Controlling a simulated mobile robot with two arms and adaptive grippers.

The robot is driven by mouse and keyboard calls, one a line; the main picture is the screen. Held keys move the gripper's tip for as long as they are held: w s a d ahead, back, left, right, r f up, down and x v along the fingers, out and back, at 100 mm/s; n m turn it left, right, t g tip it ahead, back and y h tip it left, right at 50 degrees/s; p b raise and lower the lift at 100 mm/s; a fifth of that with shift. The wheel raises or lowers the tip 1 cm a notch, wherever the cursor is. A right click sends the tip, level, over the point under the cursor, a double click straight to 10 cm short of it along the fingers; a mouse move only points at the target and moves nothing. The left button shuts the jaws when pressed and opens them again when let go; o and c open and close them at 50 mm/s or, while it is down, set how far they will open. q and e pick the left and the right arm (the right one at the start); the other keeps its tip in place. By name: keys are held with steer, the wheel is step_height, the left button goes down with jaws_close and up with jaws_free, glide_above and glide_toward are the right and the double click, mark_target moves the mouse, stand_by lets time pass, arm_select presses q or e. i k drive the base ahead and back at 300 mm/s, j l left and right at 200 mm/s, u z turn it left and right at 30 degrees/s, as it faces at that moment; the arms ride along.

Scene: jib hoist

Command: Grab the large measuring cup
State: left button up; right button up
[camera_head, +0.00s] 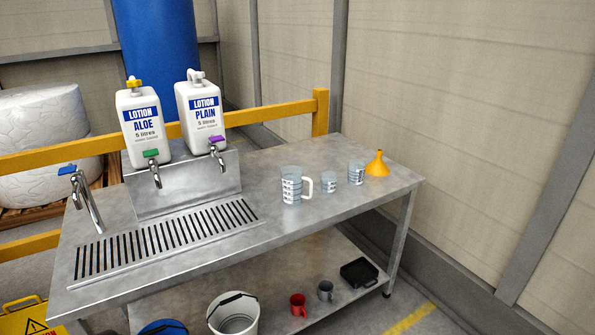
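The large measuring cup (291,186) is clear with dark markings and a white handle on its right side. It stands upright on the steel table (270,226), right of the drain grate. Two smaller clear measuring cups stand to its right, a small one (328,182) and another (356,173) farther right. Neither of my grippers shows in the head view.
A bucket (233,314) and mugs (298,304) sit on the lower shelf. The tabletop before the large cup is clear.

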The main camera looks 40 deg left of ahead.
mark_target(356, 169)
steer(key=u, duration=0.95)
